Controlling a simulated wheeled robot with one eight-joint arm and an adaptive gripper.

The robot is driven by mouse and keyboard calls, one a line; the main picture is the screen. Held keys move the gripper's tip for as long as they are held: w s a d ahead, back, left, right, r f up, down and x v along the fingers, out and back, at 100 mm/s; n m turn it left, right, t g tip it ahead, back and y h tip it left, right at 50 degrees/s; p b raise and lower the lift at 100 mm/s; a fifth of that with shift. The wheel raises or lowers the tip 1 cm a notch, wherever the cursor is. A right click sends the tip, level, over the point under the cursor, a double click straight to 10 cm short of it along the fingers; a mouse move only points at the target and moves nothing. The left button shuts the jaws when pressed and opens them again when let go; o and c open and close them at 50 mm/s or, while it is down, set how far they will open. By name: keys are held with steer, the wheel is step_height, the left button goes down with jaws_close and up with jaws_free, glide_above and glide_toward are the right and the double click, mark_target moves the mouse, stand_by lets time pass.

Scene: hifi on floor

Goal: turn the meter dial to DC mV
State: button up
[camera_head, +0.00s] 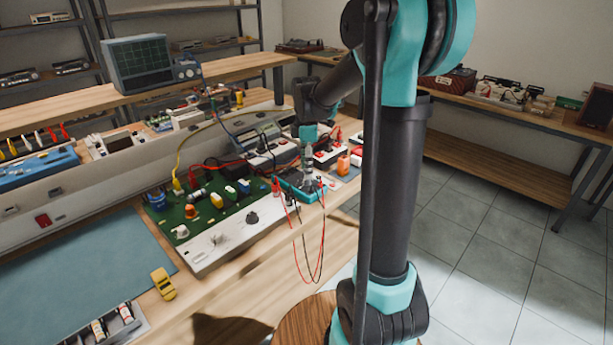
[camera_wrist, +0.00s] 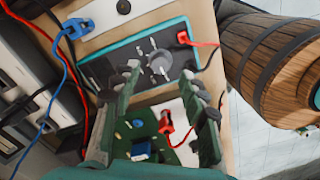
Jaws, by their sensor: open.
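The meter (camera_wrist: 110,68) is a dark-faced, teal-edged box lying flat on the bench; in the head view its teal edge (camera_head: 291,188) shows beneath my gripper. Its round grey dial (camera_wrist: 160,65) is seen in the wrist view, between and just beyond the fingertips. Small white marks surround the dial, but they are too small to read. My gripper (camera_wrist: 163,82) is open, its two fingers apart with nothing held between them. In the head view my gripper (camera_head: 309,163) points down over the meter. Whether a finger touches the dial I cannot tell.
A green circuit board (camera_head: 205,205) lies left of the meter in the head view. Red leads (camera_head: 297,250) hang over the bench's front edge. A blue plug (camera_wrist: 75,28) and a red plug (camera_wrist: 183,37) sit near the meter. A wooden barrel-like stool (camera_wrist: 275,60) stands off the bench.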

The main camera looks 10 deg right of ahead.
mark_target(307, 181)
steer(key=shift+f, duration=1.9)
steer(key=shift+c, duration=0.2)
jaws_close()
